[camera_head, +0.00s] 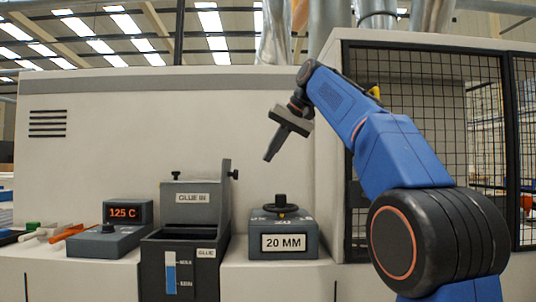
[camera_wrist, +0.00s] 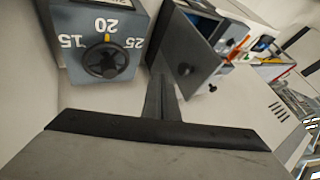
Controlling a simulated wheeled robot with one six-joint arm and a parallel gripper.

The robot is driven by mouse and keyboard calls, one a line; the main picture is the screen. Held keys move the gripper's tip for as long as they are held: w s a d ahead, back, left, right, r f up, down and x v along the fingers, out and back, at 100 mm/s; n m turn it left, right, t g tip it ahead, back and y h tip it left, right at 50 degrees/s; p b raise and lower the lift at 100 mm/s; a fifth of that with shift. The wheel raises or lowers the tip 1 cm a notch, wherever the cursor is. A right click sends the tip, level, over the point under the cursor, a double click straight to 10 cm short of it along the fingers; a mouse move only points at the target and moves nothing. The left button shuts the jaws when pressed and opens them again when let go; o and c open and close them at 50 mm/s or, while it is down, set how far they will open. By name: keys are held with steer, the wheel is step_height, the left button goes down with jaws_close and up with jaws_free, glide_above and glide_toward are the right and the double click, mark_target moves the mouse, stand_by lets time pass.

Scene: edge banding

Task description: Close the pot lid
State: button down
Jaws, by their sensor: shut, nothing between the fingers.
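The glue pot (camera_head: 180,265) is a dark box with a level gauge and a GLUE label, and its dark top opening shows. Its lid (camera_head: 227,195) stands upright at the pot's right edge, nearly edge-on, with a black knob (camera_head: 235,174) pointing right. In the wrist view the lid (camera_wrist: 187,45) is a grey panel with its knob (camera_wrist: 184,69) facing me, beyond the fingertips. My gripper (camera_head: 268,158) is shut and empty, in the air above and right of the lid, pointing down-left. In the wrist view its fingers (camera_wrist: 161,82) are together, apart from the lid.
A dial box (camera_head: 284,240) marked 20 MM stands right of the pot; its dial also shows in the wrist view (camera_wrist: 105,60). A 125 C control box (camera_head: 110,240) and coloured tools (camera_head: 50,232) sit left. A GLUE IN block (camera_head: 193,197) rises behind the opening. A mesh cage is at right.

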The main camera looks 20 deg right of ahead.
steer(key=w+a+f, duration=0.5)
steer(key=a, duration=0.1)
steer(key=shift+a+f, duration=0.15)
steer(key=shift+f, duration=0.05)
steer(key=shift+w, duration=0.15)
stand_by(0.4)
